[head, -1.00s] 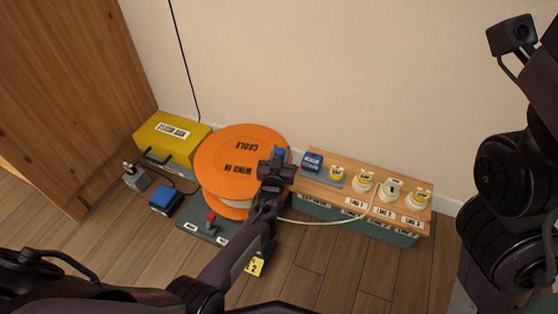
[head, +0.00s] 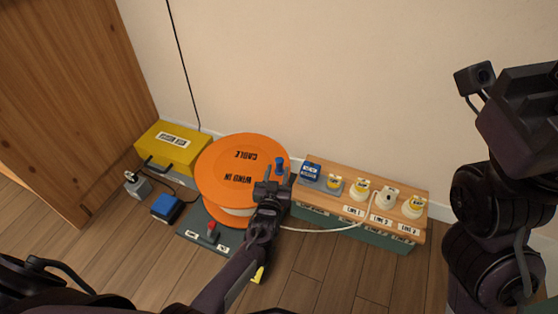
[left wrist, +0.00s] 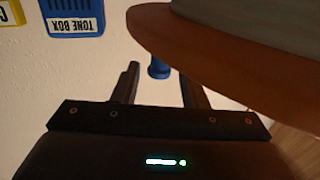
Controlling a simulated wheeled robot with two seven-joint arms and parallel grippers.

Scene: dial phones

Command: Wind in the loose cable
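The orange cable reel (head: 228,158), lettered "WIND IN CABLE", lies flat on a grey base. A blue knob (head: 280,164) stands up at its right rim. My left gripper (head: 278,182) is just in front of the knob. In the left wrist view, its two fingers (left wrist: 160,88) are apart, with the blue knob (left wrist: 158,68) showing in the gap near their tips; I cannot tell whether either touches it. The loose pale cable (head: 320,229) runs from beside the reel to the socket box. My right arm shows at the right; its fingers do not.
A red-topped switch (head: 212,229) is on the reel's base. A yellow box (head: 172,150) and blue block (head: 167,207) are left.

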